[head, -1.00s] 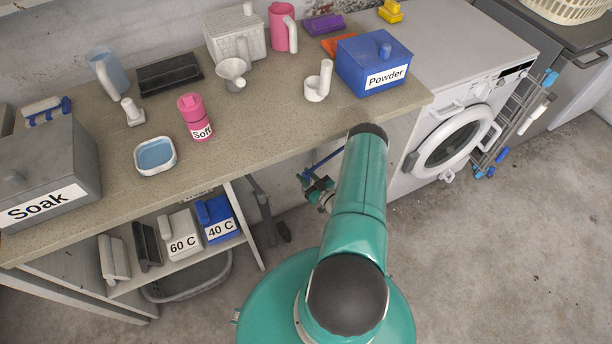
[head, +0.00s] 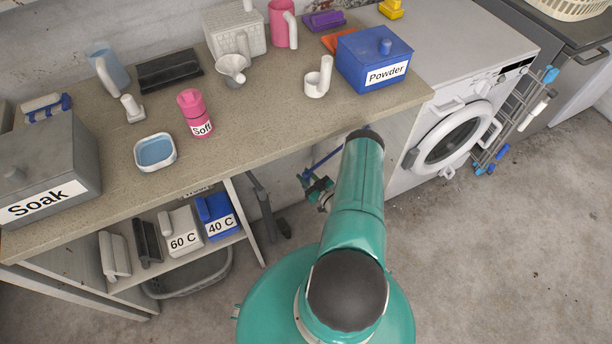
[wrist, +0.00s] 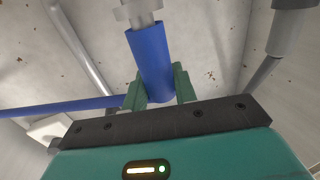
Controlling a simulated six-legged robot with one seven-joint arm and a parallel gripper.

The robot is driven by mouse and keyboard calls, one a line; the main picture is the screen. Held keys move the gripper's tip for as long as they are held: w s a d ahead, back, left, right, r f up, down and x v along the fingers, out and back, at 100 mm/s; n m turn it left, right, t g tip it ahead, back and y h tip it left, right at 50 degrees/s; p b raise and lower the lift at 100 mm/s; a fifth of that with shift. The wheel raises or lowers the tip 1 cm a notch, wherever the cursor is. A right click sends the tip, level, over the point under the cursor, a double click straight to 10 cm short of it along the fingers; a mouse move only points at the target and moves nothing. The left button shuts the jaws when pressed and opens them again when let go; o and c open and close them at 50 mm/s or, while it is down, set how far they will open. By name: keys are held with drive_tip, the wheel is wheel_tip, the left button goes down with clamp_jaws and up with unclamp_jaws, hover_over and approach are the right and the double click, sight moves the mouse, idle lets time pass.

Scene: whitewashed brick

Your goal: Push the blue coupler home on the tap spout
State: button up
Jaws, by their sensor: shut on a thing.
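The blue coupler (wrist: 151,58) is a plain blue tube in the middle of the wrist view. My gripper (wrist: 159,88) is shut on its lower part, one green finger on each side. The pale grey tap spout (wrist: 143,12) with a wider collar is at the coupler's upper end, in line with it. The spout's narrow part meets the coupler's mouth, and the collar stands a little above the rim. How deep the spout sits inside is hidden. A blue hose (wrist: 60,106) runs left from near the coupler's lower end; it also shows under the counter in the head view (head: 327,158).
Grey pipes stand left (wrist: 82,50) and right (wrist: 287,35) of the coupler. The counter (head: 270,130) overhangs this spot, with a blue Powder box (head: 362,66) and a white cup (head: 316,84) near its edge. A washing machine (head: 455,125) stands right.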

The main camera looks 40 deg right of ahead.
drive_tip(key=shift+f, duration=0.45)
drive_tip(key=o, duration=1.1)
drive_tip(key=shift+s, duration=0.15)
drive_tip(key=s, duration=1.3)
drive_tip(key=shift+s+a, duration=0.2)
drive_tip(key=shift+s, duration=0.1)
